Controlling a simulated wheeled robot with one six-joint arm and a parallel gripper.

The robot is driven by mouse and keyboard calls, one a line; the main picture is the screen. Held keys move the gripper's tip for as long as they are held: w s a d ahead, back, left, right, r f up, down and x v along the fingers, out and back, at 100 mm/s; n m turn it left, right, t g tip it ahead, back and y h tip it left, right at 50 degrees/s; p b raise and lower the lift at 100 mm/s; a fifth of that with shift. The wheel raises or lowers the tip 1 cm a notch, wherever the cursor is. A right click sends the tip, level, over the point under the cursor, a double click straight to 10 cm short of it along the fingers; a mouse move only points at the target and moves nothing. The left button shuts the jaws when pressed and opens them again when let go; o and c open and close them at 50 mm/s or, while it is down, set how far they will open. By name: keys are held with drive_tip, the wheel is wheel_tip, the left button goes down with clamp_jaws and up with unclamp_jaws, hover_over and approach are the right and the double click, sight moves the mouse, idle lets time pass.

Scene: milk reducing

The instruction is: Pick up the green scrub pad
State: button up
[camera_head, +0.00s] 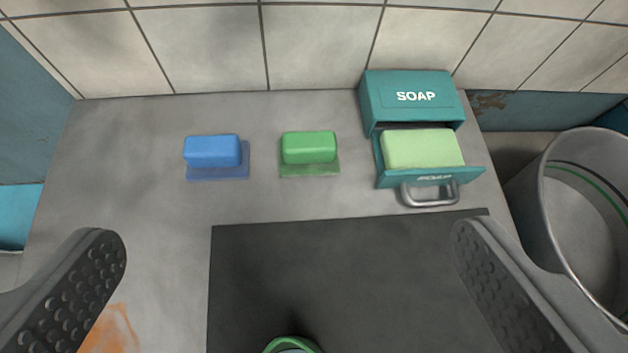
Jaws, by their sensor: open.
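The green scrub pad (309,148) is a bright green block on a darker, flat green base. It sits on the grey counter near the tiled wall, between a blue pad and an open soap drawer. My gripper (287,240) is open and empty, with one dark, textured finger at each side of the view. The green pad is in front of the gap between the fingers, farther off, and nothing touches it.
A similar blue pad (213,152) sits to the left. To the right, a teal SOAP box (412,97) has its drawer out, holding a pale green bar (421,148). A metal bin (560,220) stands right. A dark mat (340,270) lies nearer; a green-rimmed thing (290,342) shows partly.

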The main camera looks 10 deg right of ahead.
sight(310, 141)
drive_tip(key=w+d+f+g, duration=0.1)
drive_tip(key=w+f+g, duration=0.25)
drive_tip(key=w, duration=0.35)
drive_tip(key=w+d+f+g, duration=0.2)
drive_tip(key=w+f+g, duration=0.1)
drive_tip(key=w+f, duration=0.25)
drive_tip(key=x, duration=1.1)
drive_tip(key=w+a+x, duration=0.1)
drive_tip(key=x, duration=0.5)
drive_tip(key=shift+r, duration=0.1)
drive_tip(key=shift+c, duration=0.4)
drive_tip(key=c, duration=0.9)
